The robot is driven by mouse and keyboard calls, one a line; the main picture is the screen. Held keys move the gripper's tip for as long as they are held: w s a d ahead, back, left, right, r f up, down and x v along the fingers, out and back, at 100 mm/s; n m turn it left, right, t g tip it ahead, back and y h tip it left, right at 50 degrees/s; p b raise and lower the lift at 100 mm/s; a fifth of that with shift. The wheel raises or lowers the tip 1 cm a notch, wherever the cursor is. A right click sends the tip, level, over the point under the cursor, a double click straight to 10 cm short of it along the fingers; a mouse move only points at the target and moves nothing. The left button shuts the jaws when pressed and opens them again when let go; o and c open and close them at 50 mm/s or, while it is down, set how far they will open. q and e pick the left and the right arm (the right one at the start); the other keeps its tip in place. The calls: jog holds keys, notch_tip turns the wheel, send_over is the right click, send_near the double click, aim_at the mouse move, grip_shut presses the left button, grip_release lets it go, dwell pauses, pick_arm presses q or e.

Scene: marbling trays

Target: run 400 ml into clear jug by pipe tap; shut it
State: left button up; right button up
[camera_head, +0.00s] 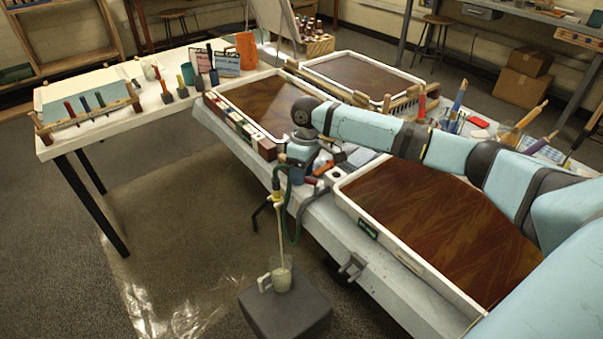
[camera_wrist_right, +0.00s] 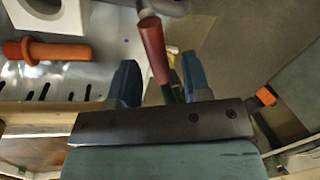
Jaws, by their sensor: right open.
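The clear jug (camera_head: 283,279) stands upright on a dark grey block, its pale handle to the left. It holds pale, cloudy liquid; its marks are too small to read. The pipe tap (camera_head: 276,198) is above it at the table edge, with a thin pale stream running from its spout into the jug. My right gripper (camera_head: 296,175) is at the tap, its fingers partly hidden. In the wrist view, its two blue fingers (camera_wrist_right: 160,82) are apart on either side of a red lever handle (camera_wrist_right: 152,48). My left gripper is out of view.
The grey block (camera_head: 287,314) stands on the floor before the table. A green hose (camera_head: 292,236) hangs beside the stream. A brown-filled marbling tray (camera_head: 402,258) lies right of the tap. An orange-handled tool (camera_wrist_right: 45,51) lies left of the lever. Floor left of the block is clear.

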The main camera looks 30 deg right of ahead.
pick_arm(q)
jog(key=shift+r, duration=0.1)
pick_arm(e)
grip_shut()
jog(key=r+m+p, duration=0.1)
jog(key=p, duration=0.3)
jog(key=shift+d, duration=0.15)
jog(key=p, duration=0.1)
jog(key=m+p, duration=0.1)
jog(key=p, duration=0.1)
jog(key=shift+w+d, duration=0.15)
jog(key=shift+d, duration=0.1)
jog(key=p, duration=0.1)
jog(key=m+p, duration=0.1)
jog(key=shift+w+d+f+t+p, duration=0.1)
jog(key=shift+d+t+p, duration=0.15)
jog(key=shift+t+p, duration=0.05)
jog(key=shift+f+m+p, duration=0.1)
jog(key=shift+m+p, duration=0.3)
jog(key=shift+m, duration=0.1)
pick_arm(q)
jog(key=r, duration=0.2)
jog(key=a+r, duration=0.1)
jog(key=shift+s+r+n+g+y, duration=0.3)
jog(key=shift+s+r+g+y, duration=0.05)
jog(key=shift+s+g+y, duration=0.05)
pick_arm(e)
jog(key=shift+d+f, duration=0.15)
jog(key=shift+f, duration=0.1)
